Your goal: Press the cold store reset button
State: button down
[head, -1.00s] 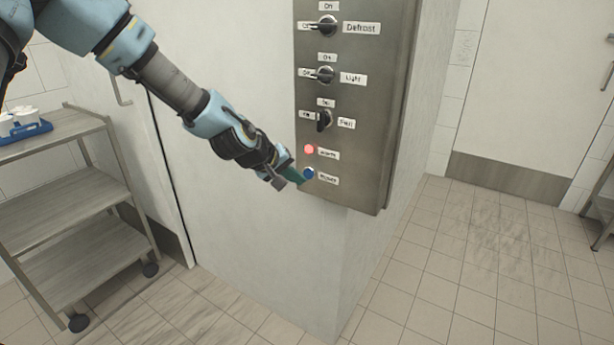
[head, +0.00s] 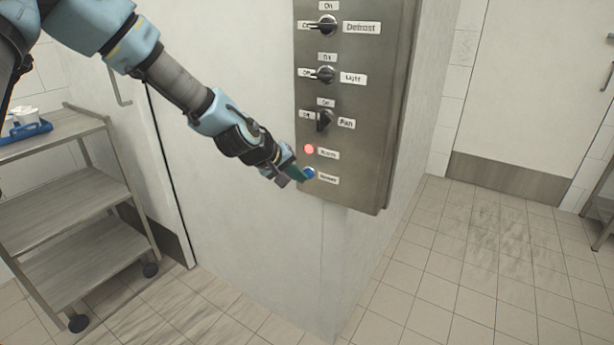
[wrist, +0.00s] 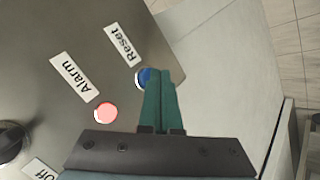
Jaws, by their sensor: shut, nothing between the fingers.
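The blue reset button (head: 309,173) is at the bottom of the steel control panel (head: 350,190), beside a label that reads "Reset" in the wrist view (wrist: 124,42). The button also shows in the wrist view (wrist: 143,77), with its right side hidden behind my fingertips. My gripper (head: 301,174) has its green fingers shut together with nothing between them. The tips are at the button's left edge in the head view. I cannot tell whether they touch it. The red alarm light (head: 309,149) is lit just above the button.
Black rotary knobs for fan (head: 324,119), light (head: 325,74) and defrost (head: 327,26) are higher on the panel. A shelved trolley (head: 75,190) with a blue tray (head: 25,130) stands at the left.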

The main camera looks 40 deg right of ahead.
jog(key=shift+d, duration=0.2)
jog(key=shift+a, duration=0.15)
jog(key=shift+s+a, duration=0.1)
jog(key=shift+a, duration=0.45)
jog(key=s+a, duration=0.1)
jog(key=a, duration=0.4)
jog(key=shift+s+a, duration=0.3)
jog(key=shift+a, duration=0.1)
dwell(1.0)
